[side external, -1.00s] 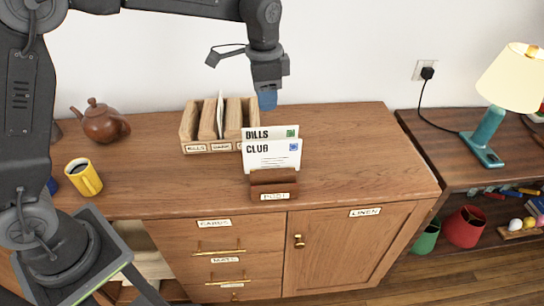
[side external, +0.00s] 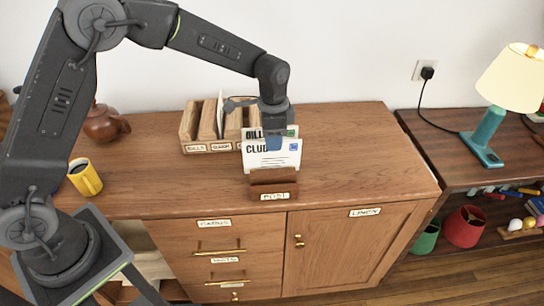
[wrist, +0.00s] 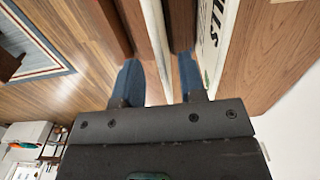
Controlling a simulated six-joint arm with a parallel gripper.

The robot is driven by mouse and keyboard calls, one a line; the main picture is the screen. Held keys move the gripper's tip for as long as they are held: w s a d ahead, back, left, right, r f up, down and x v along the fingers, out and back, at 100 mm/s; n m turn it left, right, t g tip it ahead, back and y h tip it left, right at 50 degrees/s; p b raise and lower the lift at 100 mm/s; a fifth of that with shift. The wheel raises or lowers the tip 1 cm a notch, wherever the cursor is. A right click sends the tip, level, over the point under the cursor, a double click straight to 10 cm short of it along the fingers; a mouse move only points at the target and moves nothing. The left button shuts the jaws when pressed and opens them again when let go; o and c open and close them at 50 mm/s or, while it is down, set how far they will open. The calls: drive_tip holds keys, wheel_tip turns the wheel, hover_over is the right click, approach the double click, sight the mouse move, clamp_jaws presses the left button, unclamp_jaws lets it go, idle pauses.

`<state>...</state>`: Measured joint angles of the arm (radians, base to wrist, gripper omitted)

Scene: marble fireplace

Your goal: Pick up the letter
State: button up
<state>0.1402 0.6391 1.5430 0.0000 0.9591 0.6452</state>
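Two white letters stand upright in the wooden POST holder (side external: 273,190) on the cabinet top. My gripper (side external: 277,143) is at the top of the letters and covers part of both. In the wrist view, my gripper (wrist: 158,82) has its blue fingers apart, one on each side of the front letter's edge (wrist: 157,45). A gap shows beside the right finger. The rear letter (wrist: 212,45) is outside that finger. The front letter remains seated in the holder.
A wooden sorter (side external: 207,128) with labelled slots stands just behind and left. A yellow mug (side external: 85,178) and a brown teapot (side external: 104,124) are further left. The cabinet top right of the holder (side external: 360,150) is clear. A lamp (side external: 490,120) stands on the right shelf.

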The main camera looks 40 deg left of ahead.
sight(272, 157)
wheel_tip(272, 157, down, 3)
drive_tip(key=shift+a+f, duration=0.15)
drive_tip(key=shift+f, duration=0.05)
clamp_jaws()
idle(0.3)
